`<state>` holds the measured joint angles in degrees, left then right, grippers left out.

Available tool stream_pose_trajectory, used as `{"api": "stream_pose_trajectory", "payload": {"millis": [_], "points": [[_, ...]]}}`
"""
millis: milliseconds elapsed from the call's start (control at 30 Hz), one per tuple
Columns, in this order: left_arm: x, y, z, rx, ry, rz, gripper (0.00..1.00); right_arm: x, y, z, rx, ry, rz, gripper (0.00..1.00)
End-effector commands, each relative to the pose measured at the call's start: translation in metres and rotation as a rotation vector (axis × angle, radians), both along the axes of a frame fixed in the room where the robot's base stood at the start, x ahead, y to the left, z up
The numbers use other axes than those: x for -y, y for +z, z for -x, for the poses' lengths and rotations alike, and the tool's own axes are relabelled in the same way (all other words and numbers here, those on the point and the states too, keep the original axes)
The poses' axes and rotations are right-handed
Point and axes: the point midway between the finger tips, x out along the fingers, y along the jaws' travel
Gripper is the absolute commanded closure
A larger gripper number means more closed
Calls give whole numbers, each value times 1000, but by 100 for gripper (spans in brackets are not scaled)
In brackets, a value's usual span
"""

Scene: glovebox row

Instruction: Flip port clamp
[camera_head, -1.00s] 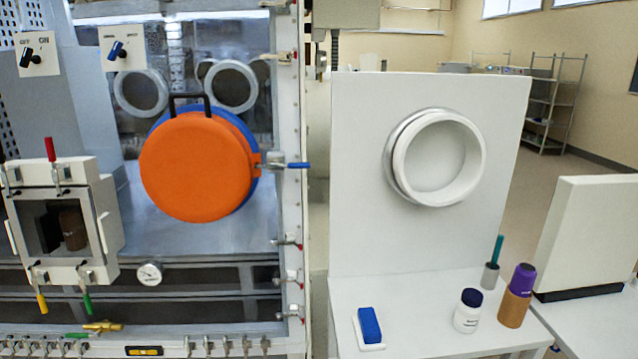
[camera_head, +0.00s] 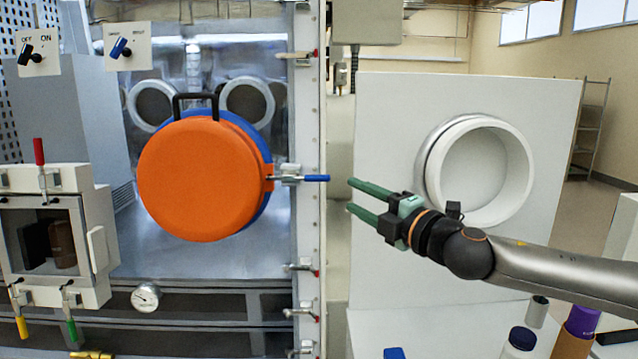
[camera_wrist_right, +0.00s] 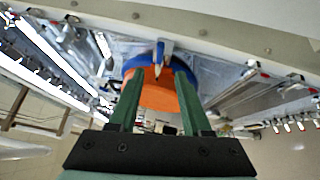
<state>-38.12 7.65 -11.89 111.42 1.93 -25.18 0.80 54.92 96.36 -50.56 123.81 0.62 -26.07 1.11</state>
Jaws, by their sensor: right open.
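The port clamp (camera_head: 288,179) is a metal toggle clamp with a blue handle (camera_head: 316,178). It sits at the right edge of the round orange port cover (camera_head: 200,180), and its handle points right, roughly level. My right gripper (camera_head: 351,196) is open and empty, with green fingers pointing left. Its tips are a short way right of the handle's end and apart from it. In the right wrist view the open fingers (camera_wrist_right: 157,80) frame the orange cover (camera_wrist_right: 157,95), with a small blue part between them that looks like the handle. My left gripper is not in view.
The cover has a black handle (camera_head: 196,98) and a blue ring behind it. More small clamps line the frame post (camera_head: 311,130). A white panel with a round port (camera_head: 480,170) stands behind my right arm. A small airlock box (camera_head: 55,240) is at lower left.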

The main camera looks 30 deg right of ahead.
Motion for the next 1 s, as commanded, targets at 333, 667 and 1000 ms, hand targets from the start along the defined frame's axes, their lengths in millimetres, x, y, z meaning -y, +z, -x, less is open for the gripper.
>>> {"api": "stream_pose_trajectory", "payload": {"millis": [333, 667, 1000], "points": [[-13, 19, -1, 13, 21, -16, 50, -3, 8, -44, 1, 1, -5, 52], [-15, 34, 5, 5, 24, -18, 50, -6, 10, -99, 1, 0, -2, 52], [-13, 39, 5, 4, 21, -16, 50, -6, 8, -122, 0, 0, -1, 52]]}}
